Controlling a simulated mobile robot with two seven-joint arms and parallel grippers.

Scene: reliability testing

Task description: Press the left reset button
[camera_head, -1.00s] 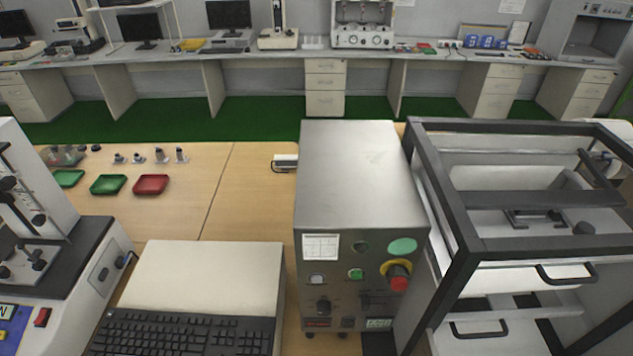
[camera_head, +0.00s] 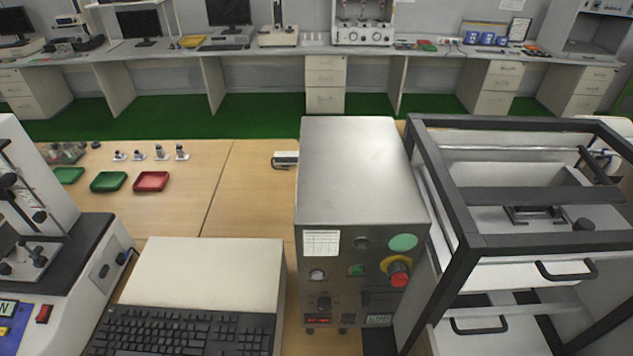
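A grey metal control box (camera_head: 345,180) stands on the wooden table in the middle of the head view. Its front panel has a round whitish button (camera_head: 317,275) at the left and a green button (camera_head: 357,270) to its right. A red mushroom knob on a yellow base (camera_head: 398,271) is at the panel's right. A black knob (camera_head: 324,302) sits below the whitish button, above a small red-lit display (camera_head: 318,320). I cannot read any label that marks a reset button. Neither of my grippers is in view.
A black keyboard (camera_head: 185,330) and a beige case (camera_head: 205,275) lie left of the box. A black-framed machine (camera_head: 445,185) stands close on its right. A white test device (camera_head: 60,260) is at the far left. Green and red trays (camera_head: 151,181) lie behind.

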